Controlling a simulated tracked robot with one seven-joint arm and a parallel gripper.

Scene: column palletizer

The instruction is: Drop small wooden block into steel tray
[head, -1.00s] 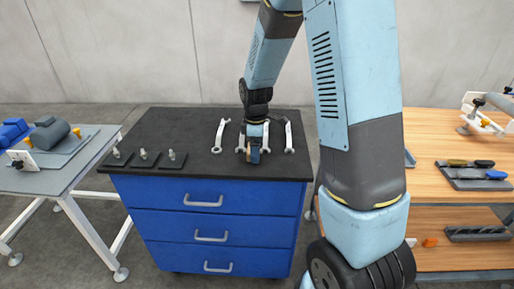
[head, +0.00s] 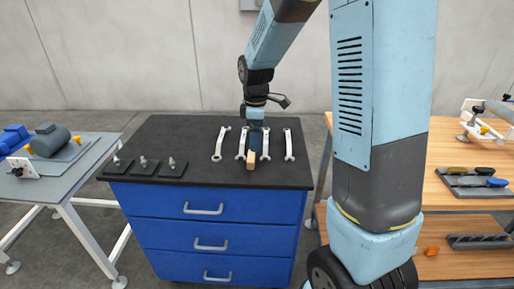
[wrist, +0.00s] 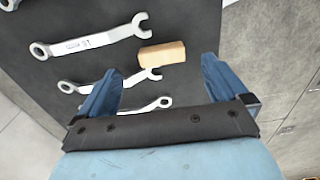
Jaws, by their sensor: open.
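The small wooden block (head: 251,167) lies on the black top of the blue cabinet, near the wrenches. In the wrist view the block (wrist: 162,53) shows whole, its long side running across the picture. My gripper (head: 256,148) hangs pointing down over the cabinet top, at the block in the head view. In the wrist view my gripper (wrist: 160,65) is open, one blue finger on each side, with nothing held. The block shows just past the line of the fingertips; I cannot tell the height left between them. I cannot make out the steel tray.
Several wrenches (head: 221,144) lie around the block on the cabinet top (head: 190,128). Small black plates with bolts (head: 146,165) stand at its front left. A grey table (head: 72,172) is at left, a wooden bench (head: 450,135) with a tool tray at right, partly behind my arm.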

